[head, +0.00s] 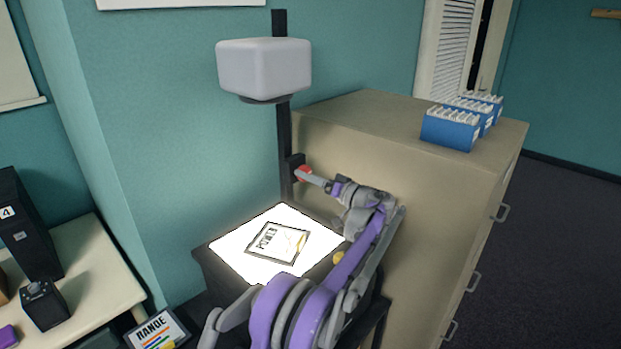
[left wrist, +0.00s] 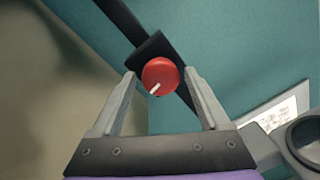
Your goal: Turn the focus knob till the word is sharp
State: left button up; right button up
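The projector has a white head (head: 264,68) on a dark upright post (head: 283,130). A red focus knob (head: 301,173) sits on a dark block on the post. In the left wrist view the knob (left wrist: 160,76) has a white mark pointing to the lower left. My left gripper (head: 312,179) is open at the knob. Its fingertips (left wrist: 159,74) stand on either side of the knob, with a visible gap at each. A framed sheet reading "POWER" (head: 278,243) lies on the bright stage (head: 232,255). The projected word cannot be read. My right gripper is out of view.
A beige cabinet (head: 400,190) stands close behind and right of my left arm, with blue boxes (head: 450,129) on top. A pale table (head: 95,262) with dark items is at left. A "RANGE" sign (head: 157,332) is low in front. A white panel's lower edge (head: 180,4) shows on the wall.

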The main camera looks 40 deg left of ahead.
pick_arm(q)
jog(key=shift+o, duration=0.4)
jog(key=d+b, duration=0.1)
jog(key=d, duration=0.9)
jog(key=shift+d+f, duration=0.15)
jog(key=shift+d, duration=0.25)
jog(key=shift+s, duration=0.1)
